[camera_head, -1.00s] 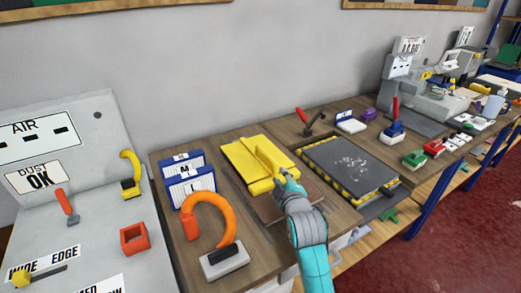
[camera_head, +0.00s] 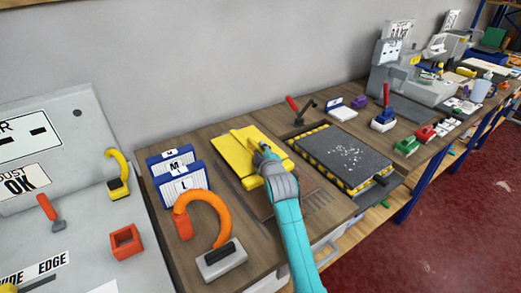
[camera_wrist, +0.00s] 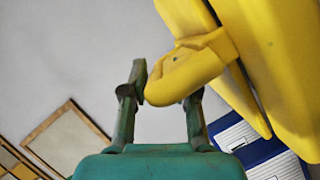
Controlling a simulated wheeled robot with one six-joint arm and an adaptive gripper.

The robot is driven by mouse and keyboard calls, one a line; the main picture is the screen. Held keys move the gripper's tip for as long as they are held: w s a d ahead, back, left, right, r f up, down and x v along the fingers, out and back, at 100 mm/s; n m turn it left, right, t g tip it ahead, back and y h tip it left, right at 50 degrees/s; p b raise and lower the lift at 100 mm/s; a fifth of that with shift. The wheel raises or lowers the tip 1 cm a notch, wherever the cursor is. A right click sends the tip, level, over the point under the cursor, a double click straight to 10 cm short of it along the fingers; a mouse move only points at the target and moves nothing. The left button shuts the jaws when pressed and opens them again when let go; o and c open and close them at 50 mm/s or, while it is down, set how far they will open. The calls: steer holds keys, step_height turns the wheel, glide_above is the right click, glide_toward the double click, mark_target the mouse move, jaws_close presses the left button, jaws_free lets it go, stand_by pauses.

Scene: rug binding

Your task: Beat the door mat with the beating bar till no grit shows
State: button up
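The door mat (camera_head: 322,148) is a dark grey slab with white grit scattered over its middle. It lies on a base with yellow and black striped edges (camera_head: 312,165), right of my gripper. A yellow bar-like piece stands on a flat yellow plate (camera_head: 232,160); I take it for the beating bar, though I cannot be sure. My gripper (camera_head: 262,150) is at this piece. In the wrist view the bar's rounded end (camera_wrist: 185,78) lies at my fingertips (camera_wrist: 165,88), partly hiding the right finger. The fingers are apart; whether they press on it is unclear.
An orange hooked tool on a grey block (camera_head: 220,260) and blue-white card holders (camera_head: 180,185) stand left of my arm. Small red, green and blue tools (camera_head: 383,120) stand at right. Open bench space is narrow.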

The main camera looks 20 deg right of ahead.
steer(key=shift+w+f, duration=0.1)
steer(key=shift+w, duration=0.45)
jaws_close()
